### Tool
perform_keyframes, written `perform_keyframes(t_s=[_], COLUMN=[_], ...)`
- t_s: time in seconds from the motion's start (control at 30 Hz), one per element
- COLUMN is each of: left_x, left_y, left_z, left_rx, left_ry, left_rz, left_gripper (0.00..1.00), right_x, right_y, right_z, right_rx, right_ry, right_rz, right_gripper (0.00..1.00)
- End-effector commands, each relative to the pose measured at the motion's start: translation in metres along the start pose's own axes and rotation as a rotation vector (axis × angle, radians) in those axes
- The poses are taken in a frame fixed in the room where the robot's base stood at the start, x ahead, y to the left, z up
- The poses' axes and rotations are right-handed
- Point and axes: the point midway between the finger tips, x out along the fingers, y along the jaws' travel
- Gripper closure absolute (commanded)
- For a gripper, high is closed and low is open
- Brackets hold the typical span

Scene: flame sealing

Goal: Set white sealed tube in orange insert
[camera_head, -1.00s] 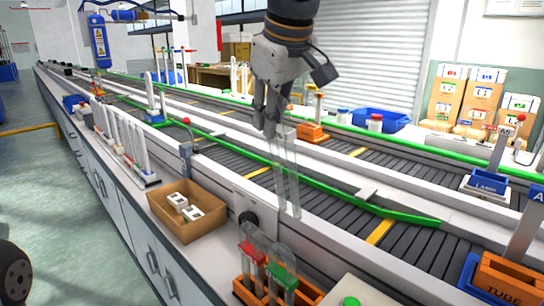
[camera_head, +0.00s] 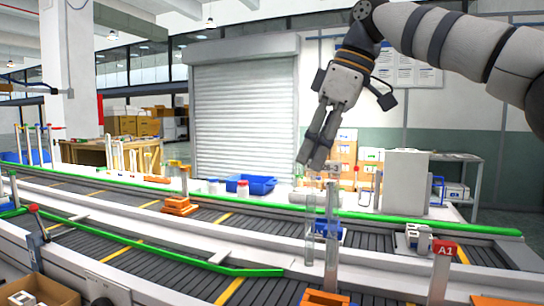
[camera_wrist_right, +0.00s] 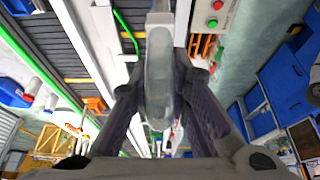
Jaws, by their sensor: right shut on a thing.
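My right gripper (camera_head: 317,155) is shut and raised above the near conveyor. It holds a pale translucent tube, which shows upright between the fingers in the wrist view (camera_wrist_right: 158,78). In the head view, clear lengths of the tube (camera_head: 332,255) hang below the fingertips; its outline is hard to separate from the background. An orange insert (camera_head: 325,298) is cut off at the bottom edge, below the hanging tube. Another orange piece (camera_head: 492,300) shows at the bottom right. I cannot tell which is the insert meant. My left gripper is out of view.
Conveyors with green rails (camera_head: 130,245) cross the scene. A cardboard box (camera_head: 40,292) is at the lower left.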

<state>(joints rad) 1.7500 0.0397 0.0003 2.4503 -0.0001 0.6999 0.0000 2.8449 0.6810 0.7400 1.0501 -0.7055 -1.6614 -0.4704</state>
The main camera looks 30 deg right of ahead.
Motion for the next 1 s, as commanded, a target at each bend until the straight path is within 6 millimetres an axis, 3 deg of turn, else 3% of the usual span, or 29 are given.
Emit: perform_keyframes(t_s=[0.2, 0.6, 1.0], left_x=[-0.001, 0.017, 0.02], left_y=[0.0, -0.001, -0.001], left_z=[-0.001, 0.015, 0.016], left_rx=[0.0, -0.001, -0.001], left_ry=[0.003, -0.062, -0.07], left_rz=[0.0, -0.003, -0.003], left_gripper=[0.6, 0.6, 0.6], right_x=[0.001, 0.052, 0.051], right_y=[0.004, 0.005, 0.003], right_z=[0.014, 0.031, 0.033], right_rx=[-0.001, 0.001, -0.001], right_ry=[0.002, -0.005, 0.004], right_rz=[-0.013, -0.019, -0.01], right_gripper=[1.0, 1.0, 1.0])
